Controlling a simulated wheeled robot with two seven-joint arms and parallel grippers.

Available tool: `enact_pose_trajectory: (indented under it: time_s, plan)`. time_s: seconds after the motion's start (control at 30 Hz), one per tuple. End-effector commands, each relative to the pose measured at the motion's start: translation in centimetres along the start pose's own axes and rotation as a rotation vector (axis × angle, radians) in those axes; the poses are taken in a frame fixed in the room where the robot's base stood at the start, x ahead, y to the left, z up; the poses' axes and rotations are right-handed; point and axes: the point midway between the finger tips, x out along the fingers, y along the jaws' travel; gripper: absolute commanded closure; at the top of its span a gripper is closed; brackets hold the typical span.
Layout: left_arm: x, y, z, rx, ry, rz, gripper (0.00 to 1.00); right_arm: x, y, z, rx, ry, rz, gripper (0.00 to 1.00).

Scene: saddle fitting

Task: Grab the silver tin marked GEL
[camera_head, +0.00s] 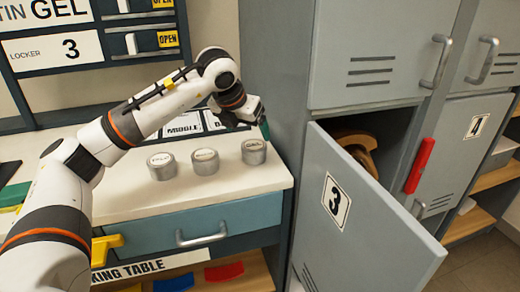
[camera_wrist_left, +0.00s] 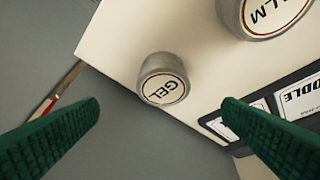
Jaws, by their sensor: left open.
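The silver tin marked GEL (camera_wrist_left: 163,80) stands upright near the table's edge in the left wrist view, its round white label facing up. In the head view it is the rightmost tin (camera_head: 254,153) of three in a row. My left gripper (camera_wrist_left: 161,104) is open, its two green fingers apart, with the tin beyond and between the fingertips and nothing held. In the head view my left gripper (camera_head: 262,126) is above and just behind the tin. My right gripper is not in view.
Two similar tins stand left of it: the middle one (camera_head: 205,161) and the left one (camera_head: 162,166). The white tabletop (camera_head: 235,183) is clear in front of them. Locker door 3 (camera_head: 355,215) hangs open right of the table, with a brown object (camera_head: 357,150) inside the locker.

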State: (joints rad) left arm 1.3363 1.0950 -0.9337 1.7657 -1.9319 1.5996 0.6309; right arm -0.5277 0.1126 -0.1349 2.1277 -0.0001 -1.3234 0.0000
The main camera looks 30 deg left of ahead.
Motion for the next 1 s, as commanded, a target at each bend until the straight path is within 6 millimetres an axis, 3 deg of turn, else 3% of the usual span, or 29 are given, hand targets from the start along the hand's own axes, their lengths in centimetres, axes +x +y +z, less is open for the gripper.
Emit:
enact_pose_trajectory:
  time_s: [0.2, 0.43, 0.7, 1.0]
  plan:
    - [3.9, 0.1, 0.1, 0.0, -0.004, 0.002, 0.11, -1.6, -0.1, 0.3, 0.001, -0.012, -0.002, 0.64]
    - [5.6, 0.0, 0.1, 0.0, -0.002, 0.003, 0.11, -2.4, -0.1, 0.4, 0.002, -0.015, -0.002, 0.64]
    - [9.5, -0.2, 0.2, 0.001, -0.003, 0.004, 0.11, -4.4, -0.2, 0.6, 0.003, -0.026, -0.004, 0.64]
    - [10.1, -0.2, 0.1, 0.001, 0.0, 0.004, 0.11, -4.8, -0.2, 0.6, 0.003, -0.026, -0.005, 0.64]
